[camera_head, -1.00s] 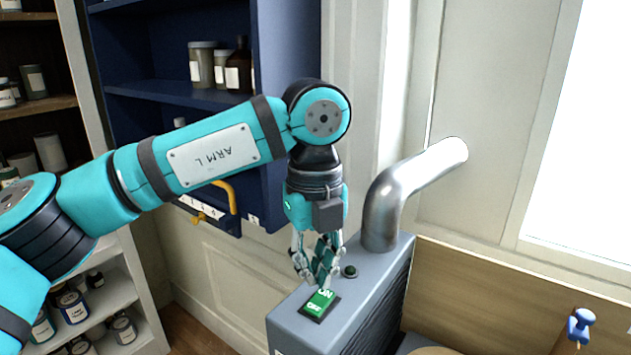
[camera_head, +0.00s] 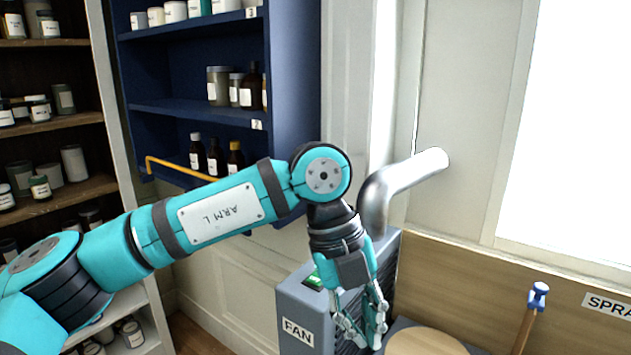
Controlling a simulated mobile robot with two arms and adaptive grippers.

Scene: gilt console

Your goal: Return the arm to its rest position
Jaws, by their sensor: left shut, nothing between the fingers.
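My left arm (camera_head: 220,213), teal with an "ARM L" plate, reaches in from the left. My left gripper (camera_head: 362,340) points down, shut and empty, in front of the grey fan box (camera_head: 296,312) in the head view. The gripper and wrist cover part of the box's louvred side. The green switch (camera_head: 314,281) on top of the box shows only in part behind the wrist. I cannot tell whether the gripper touches the box. My right gripper is not in view.
A metal pipe (camera_head: 385,190) rises from the fan box into the wall. A blue shelf cabinet (camera_head: 296,100) with jars and a yellow rail stands behind my arm.

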